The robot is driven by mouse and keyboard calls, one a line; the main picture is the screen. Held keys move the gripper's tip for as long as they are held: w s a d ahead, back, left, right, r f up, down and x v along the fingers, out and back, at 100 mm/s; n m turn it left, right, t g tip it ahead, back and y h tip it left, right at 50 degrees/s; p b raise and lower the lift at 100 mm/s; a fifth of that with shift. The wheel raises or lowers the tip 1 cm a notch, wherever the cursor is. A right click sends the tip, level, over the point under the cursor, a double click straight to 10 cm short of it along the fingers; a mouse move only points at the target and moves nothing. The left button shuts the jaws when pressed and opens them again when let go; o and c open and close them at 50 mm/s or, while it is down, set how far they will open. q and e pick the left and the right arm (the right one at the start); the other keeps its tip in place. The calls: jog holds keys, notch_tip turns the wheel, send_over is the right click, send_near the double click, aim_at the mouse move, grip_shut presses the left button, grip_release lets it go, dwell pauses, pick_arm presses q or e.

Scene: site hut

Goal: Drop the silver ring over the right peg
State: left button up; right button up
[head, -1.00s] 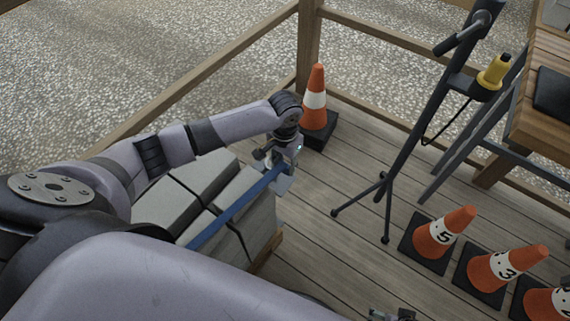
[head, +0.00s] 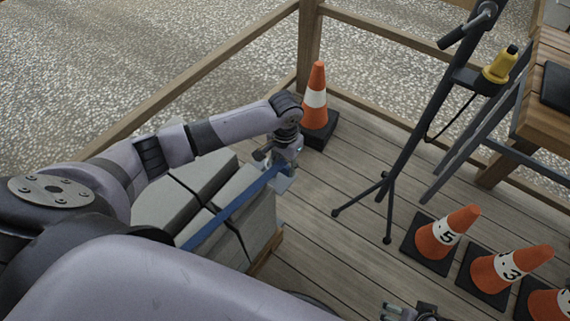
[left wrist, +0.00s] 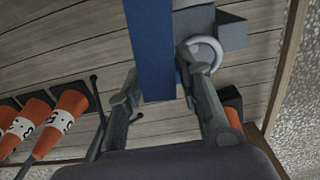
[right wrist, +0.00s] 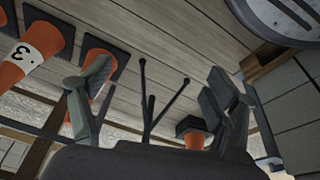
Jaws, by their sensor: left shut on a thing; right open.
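A pale silver ring (left wrist: 206,50) shows in the left wrist view, beside the right fingertip of my left gripper and against a grey plate (left wrist: 192,20). A long blue bar (left wrist: 153,45) passes between this gripper's fingers. In the head view my left gripper (head: 282,168) is at the far end of the blue bar (head: 230,208), which runs above grey blocks; its fingers look closed on the bar. My right gripper (right wrist: 148,88) is open and empty; it also shows at the bottom edge of the head view (head: 403,313). I cannot make out the pegs.
Grey blocks (head: 207,168) stand under my left arm. An orange cone (head: 316,95) stands in the railing corner. A black tripod stand (head: 400,155) and several numbered cones (head: 440,234) are at the right. The wooden floor (head: 340,255) between is clear.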

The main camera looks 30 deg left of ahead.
aim_at(285, 173)
pick_arm(q)
jog(key=shift+f+b, duration=0.55)
jog(key=shift+f, duration=0.05)
notch_tip(285, 173, down, 2)
jog(key=shift+f+b, duration=0.3)
jog(key=shift+f, duration=0.6)
pick_arm(e)
jog(key=v, duration=0.6)
jog(key=shift+w+r, duration=0.3)
jog(key=shift+r, duration=0.05)
pick_arm(q)
jog(key=o, duration=1.2)
jog(key=shift+o, duration=0.2)
pick_arm(e)
jog(key=shift+d, duration=0.1)
pick_arm(q)
jog(key=shift+a, duration=0.1)
pick_arm(e)
jog(key=shift+s, duration=0.1)
pick_arm(q)
jog(key=shift+r, duration=0.15)
jog(key=r, duration=1.1)
jog(key=shift+d+r, duration=0.2)
jog(key=shift+r, duration=0.1)
